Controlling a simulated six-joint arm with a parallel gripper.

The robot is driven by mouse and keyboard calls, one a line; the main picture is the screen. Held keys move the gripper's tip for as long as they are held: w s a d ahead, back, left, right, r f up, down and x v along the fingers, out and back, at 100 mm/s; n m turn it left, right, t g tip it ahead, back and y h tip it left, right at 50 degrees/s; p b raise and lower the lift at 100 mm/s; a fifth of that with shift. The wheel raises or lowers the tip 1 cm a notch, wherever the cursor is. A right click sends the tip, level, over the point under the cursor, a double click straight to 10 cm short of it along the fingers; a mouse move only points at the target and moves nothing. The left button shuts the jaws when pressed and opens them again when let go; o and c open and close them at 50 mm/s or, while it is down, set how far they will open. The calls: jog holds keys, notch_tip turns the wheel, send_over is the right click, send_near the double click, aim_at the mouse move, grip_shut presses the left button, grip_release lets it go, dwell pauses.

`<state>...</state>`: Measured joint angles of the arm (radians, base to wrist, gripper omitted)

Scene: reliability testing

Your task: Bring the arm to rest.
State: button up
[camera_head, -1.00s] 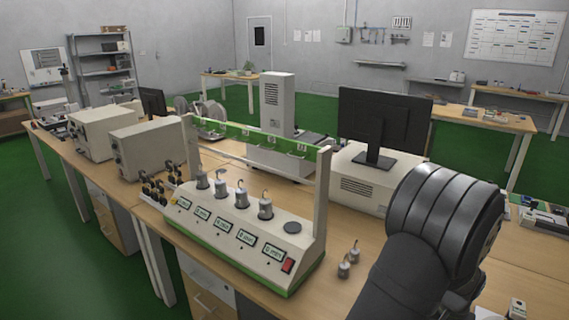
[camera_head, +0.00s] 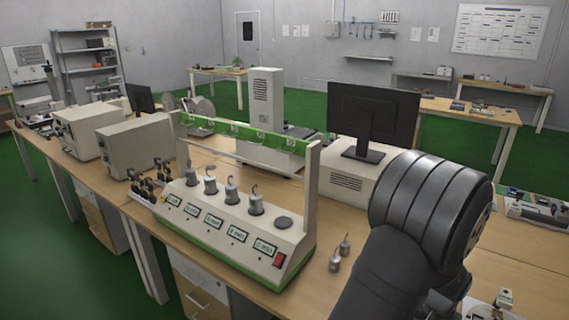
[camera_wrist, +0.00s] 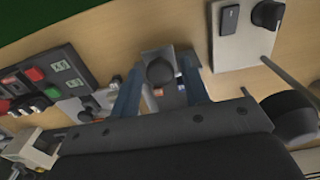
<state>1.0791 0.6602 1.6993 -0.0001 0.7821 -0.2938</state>
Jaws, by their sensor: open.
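My gripper (camera_wrist: 160,78) shows in the wrist view, its two blue-grey fingers apart. A dark round knob on a grey piece shows between the fingers; I cannot tell how far below them it is, and nothing looks gripped. In the head view my dark arm rises at the lower right, and my gripper is hidden there. The white test fixture (camera_head: 215,227) with a green top bar stands left of my arm, with several hooked grey weights on it.
A black monitor (camera_head: 372,112) stands on a white box behind my arm. Grey instrument boxes (camera_head: 140,145) stand at the left of the wooden bench. In the wrist view, a panel with red and green buttons (camera_wrist: 48,83) is at left and a plate with a black knob (camera_wrist: 268,14) at upper right.

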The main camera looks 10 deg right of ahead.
jog(key=w+d, duration=0.7)
jog(key=w, duration=0.1)
jog(key=shift+d, duration=0.4)
notch_tip(320, 180, up, 7)
jog(key=s+r+m+t, duration=0.6)
jog(key=s+m, duration=0.3)
jog(key=m, duration=1)
jog(key=shift+s, duration=0.4)
jog(key=w+f+n+g, duration=0.4)
jog(key=w+n, duration=0.4)
jog(key=n, duration=0.8)
jog(key=shift+f+g, duration=0.4)
jog(key=shift+g, duration=0.1)
